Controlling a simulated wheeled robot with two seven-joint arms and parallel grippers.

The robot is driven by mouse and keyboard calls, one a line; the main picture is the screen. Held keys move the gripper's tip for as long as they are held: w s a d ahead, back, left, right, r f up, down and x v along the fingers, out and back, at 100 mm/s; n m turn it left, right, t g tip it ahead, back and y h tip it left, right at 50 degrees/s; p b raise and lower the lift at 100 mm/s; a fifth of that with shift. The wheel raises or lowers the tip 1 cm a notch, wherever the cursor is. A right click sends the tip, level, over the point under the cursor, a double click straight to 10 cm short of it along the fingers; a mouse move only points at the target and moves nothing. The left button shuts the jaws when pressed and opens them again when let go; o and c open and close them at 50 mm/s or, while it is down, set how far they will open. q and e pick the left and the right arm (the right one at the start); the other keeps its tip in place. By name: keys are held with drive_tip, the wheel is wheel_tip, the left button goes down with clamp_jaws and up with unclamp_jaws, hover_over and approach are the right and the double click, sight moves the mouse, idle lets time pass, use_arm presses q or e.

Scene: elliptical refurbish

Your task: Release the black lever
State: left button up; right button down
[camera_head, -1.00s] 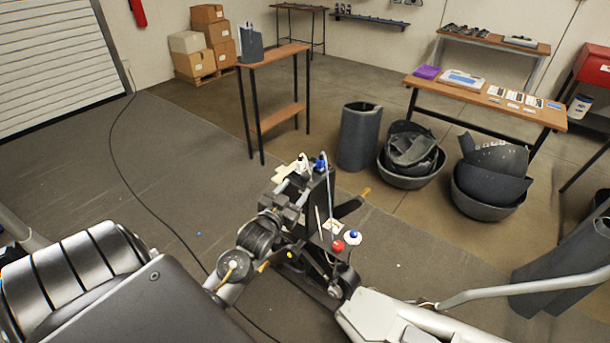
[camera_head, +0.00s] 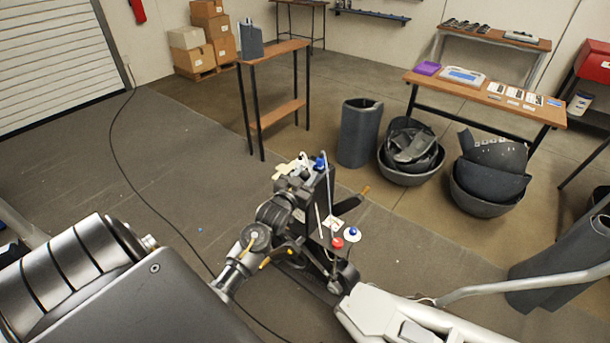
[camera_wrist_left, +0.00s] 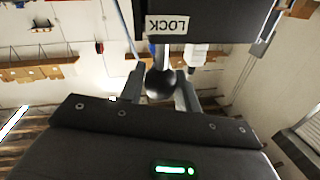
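A dark machine (camera_head: 325,195) stands upright in the middle of the head view. My left gripper (camera_head: 290,200) is at its near left side. In the left wrist view, a black ball knob (camera_wrist_left: 161,83) hangs below a dark panel with an upside-down white LOCK label (camera_wrist_left: 167,25). The fingers of my left gripper (camera_wrist_left: 160,90) are on either side of the knob, very close to it. Whether they press on it cannot be told. The lever's shaft is mostly hidden in the head view. My right gripper cannot be made out.
A red knob (camera_head: 337,243) and a blue-white knob (camera_head: 353,233) are on the machine's near side. A grey cylinder (camera_head: 358,133) and bins of scrap (camera_head: 488,190) stand behind to the right. A narrow table (camera_head: 272,50) stands behind. A cable (camera_head: 140,190) crosses the open floor at left.

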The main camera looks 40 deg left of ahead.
sight(305, 171)
use_arm(q)
clamp_jaws()
wheel_tip(305, 171, up, 3)
drive_tip(key=p, duration=0.3)
drive_tip(key=shift+r, duration=0.1)
drive_tip(key=shift+o, duration=1.4)
unclamp_jaws()
drive_tip(key=shift+o, duration=1.1)
drive_tip(key=shift+f, duration=0.2)
